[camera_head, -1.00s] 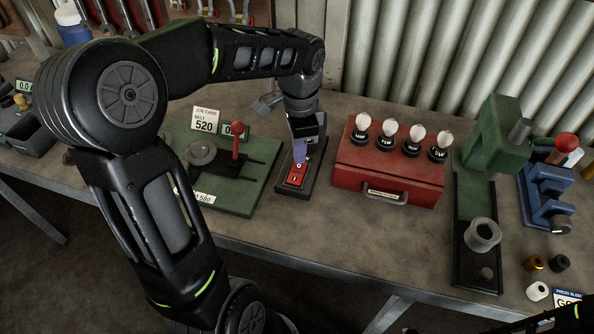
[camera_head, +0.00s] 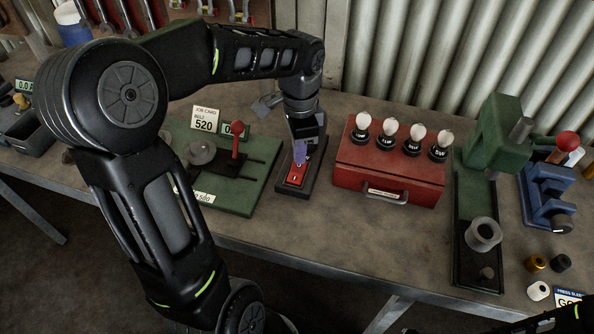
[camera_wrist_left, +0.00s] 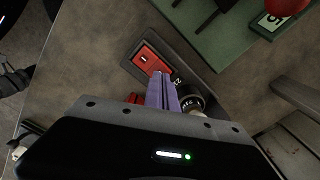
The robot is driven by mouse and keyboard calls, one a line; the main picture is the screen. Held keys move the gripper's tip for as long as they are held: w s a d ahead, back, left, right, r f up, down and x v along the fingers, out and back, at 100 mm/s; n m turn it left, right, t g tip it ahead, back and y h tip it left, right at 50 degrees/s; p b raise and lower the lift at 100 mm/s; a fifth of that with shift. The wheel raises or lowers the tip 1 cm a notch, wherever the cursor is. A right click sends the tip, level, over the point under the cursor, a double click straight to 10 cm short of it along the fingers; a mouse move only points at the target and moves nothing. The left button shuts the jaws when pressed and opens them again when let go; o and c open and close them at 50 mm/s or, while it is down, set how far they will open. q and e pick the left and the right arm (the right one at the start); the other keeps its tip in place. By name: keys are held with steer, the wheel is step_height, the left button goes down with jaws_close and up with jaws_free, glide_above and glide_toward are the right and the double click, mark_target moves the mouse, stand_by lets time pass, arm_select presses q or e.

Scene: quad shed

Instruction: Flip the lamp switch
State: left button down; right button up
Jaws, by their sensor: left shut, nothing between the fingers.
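The lamp switch (camera_head: 294,175) is a red rocker on a dark base plate on the bench, left of the red bulb case. It also shows in the left wrist view (camera_wrist_left: 146,59), with a white mark on its exposed end. My left gripper (camera_head: 300,154) is shut and empty, its purple fingers pointing down at the far end of the rocker. In the left wrist view the fingertips (camera_wrist_left: 162,75) overlap the rocker's edge; I cannot tell if they press on it. The fingers hide part of the switch. My right gripper is not in view.
A red case (camera_head: 388,176) with several bulbs stands right of the switch. A green plate with a red-knobbed lever (camera_head: 236,140) lies on the left. A green press (camera_head: 490,150) and a blue tool (camera_head: 546,195) stand farther right. Bare bench lies in front of the case.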

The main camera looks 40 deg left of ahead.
arm_select(q)
steer(key=shift+f+b, duration=0.55)
steer(key=shift+f, duration=0.25)
steer(key=shift+r, duration=0.1)
steer(key=shift+r+p, duration=2.9)
steer(key=shift+r, duration=0.6)
